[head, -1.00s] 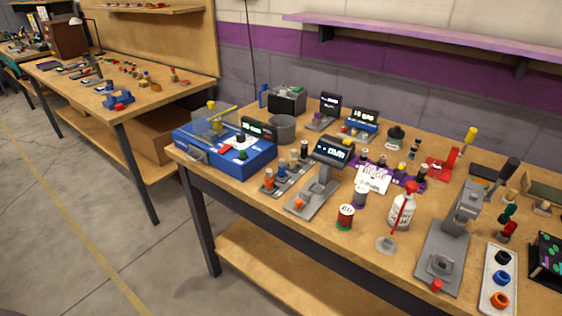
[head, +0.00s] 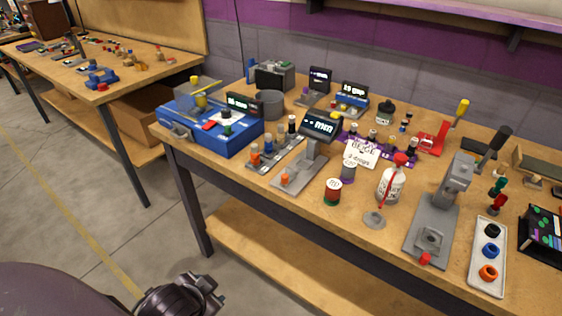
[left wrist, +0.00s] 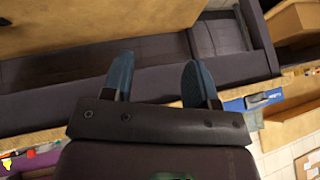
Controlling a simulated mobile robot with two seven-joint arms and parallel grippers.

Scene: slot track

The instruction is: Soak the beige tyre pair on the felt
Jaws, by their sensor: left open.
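A purple mat (head: 408,159), perhaps the felt, lies mid-bench with small dark-topped bottles on it. A white card (head: 361,151) overlaps it, with lettering that seems to read "BEIGE". I cannot pick out the beige tyre pair; it is too small or hidden. My left gripper (left wrist: 160,82) is open and empty in the left wrist view, apart from the bench. In the head view only a dark end of my left arm shows, low in front of the bench. My right gripper is not in view.
A blue machine (head: 188,122) stands at the bench's left end, beside a grey gauge stand (head: 302,172). A grey press (head: 437,225) and a white tray (head: 486,261) with black, blue and orange rings are at right. Floor is clear at left.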

